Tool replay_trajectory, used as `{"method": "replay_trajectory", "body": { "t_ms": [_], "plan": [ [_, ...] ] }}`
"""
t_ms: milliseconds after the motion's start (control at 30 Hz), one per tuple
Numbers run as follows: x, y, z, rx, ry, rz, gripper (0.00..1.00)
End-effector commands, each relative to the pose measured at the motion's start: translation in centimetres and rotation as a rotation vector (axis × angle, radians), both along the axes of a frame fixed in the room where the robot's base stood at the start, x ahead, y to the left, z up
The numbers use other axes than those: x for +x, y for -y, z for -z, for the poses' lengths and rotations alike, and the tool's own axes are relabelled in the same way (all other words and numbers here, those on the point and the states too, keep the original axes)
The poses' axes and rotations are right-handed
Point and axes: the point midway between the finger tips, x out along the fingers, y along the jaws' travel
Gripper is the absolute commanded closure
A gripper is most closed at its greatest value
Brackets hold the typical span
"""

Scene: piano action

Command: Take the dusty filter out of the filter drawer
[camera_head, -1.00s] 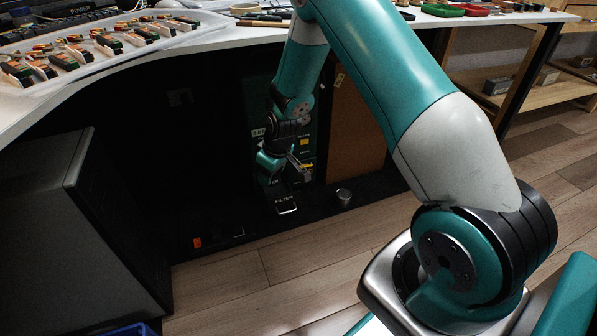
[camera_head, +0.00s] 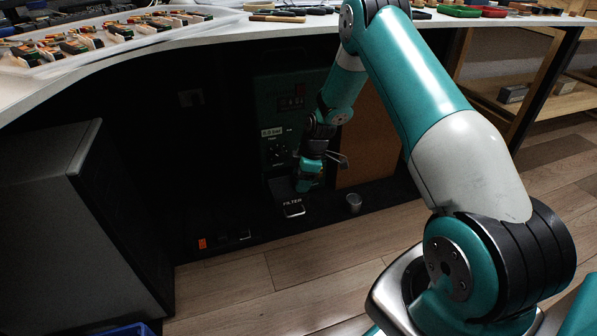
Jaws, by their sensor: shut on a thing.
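The filter drawer (camera_head: 292,203), dark and marked FILTER with a bright handle, is at the foot of the dark green machine (camera_head: 266,110) under the bench. My gripper (camera_head: 338,158) is above and to the right of the drawer, clear of its handle, with its tip pointing right. It is shut on a small, thin, greyish piece that looks like the dusty filter. The piece is too small and dark for its shape or dust to show clearly. The inside of the drawer cannot be made out.
A small metal cup (camera_head: 353,203) stands on the dark floor strip right of the drawer. A brown panel (camera_head: 372,140) is close behind my gripper. The white bench top (camera_head: 215,28) overhangs the machine. A grey cabinet (camera_head: 40,200) stands at left. The wooden floor (camera_head: 290,275) in front is clear.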

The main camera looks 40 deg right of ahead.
Motion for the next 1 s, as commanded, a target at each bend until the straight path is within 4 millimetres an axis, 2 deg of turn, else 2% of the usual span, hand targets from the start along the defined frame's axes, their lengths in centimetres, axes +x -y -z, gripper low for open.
{"method": "replay_trajectory", "body": {
  "t_ms": [600,1000],
  "plan": [
    [-6.0,-1.7,0.0,-0.001,-0.001,0.001,0.67],
    [-7.1,-2.0,0.0,-0.001,0.000,0.000,0.67]
  ]
}}
